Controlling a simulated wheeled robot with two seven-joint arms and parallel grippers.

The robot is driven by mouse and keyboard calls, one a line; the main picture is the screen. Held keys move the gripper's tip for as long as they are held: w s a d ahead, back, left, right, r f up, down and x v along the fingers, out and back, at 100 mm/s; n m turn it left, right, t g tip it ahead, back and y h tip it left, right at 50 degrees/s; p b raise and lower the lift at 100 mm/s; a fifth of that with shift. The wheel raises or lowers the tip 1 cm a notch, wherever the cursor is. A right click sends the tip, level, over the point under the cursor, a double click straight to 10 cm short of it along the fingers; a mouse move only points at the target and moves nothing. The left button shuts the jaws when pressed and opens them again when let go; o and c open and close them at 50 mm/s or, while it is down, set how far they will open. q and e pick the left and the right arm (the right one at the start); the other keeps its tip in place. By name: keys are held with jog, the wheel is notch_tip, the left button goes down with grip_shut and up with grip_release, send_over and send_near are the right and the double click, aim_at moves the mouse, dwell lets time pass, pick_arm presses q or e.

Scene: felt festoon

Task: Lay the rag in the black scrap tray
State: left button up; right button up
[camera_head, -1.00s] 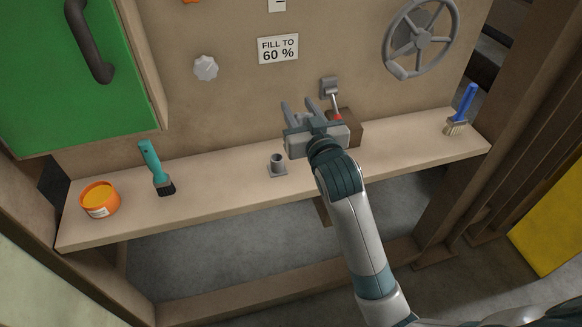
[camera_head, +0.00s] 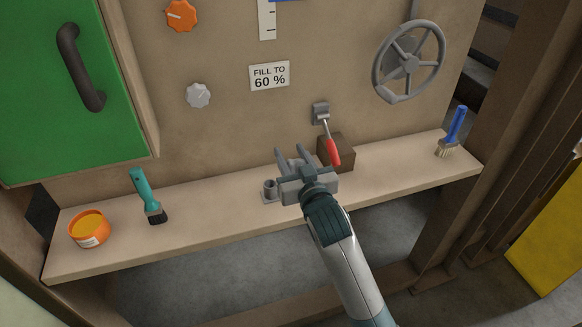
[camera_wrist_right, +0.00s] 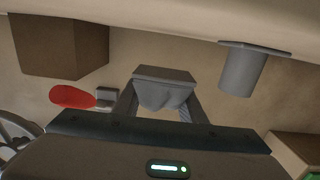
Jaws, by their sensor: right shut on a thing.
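My right gripper (camera_head: 293,154) is above the wooden shelf (camera_head: 215,207), between a small grey cup and a brown block. In the right wrist view its fingers (camera_wrist_right: 162,100) are shut on a small grey, cloth-like piece (camera_wrist_right: 163,88), which fits the rag. In the head view the rag is too small to tell from the grey fingers. No black scrap tray shows in either view. My left gripper is not in view.
The grey cup (camera_head: 269,189) and brown block (camera_head: 340,152) stand close to the gripper, with a red-handled lever (camera_head: 332,150) beside the block. A teal brush (camera_head: 147,195), orange tub (camera_head: 88,229) and blue brush (camera_head: 453,130) are farther off.

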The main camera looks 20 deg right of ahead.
aim_at(291, 166)
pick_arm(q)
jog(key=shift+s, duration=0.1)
pick_arm(e)
jog(key=shift+f, duration=0.15)
notch_tip(291, 166, down, 3)
jog(key=shift+f+b, duration=0.15)
jog(key=shift+b, duration=0.15)
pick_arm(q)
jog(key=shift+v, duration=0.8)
pick_arm(e)
jog(key=shift+f, duration=0.2)
jog(key=o, duration=1.1)
jog(key=shift+o, duration=0.2)
jog(key=shift+r, duration=0.15)
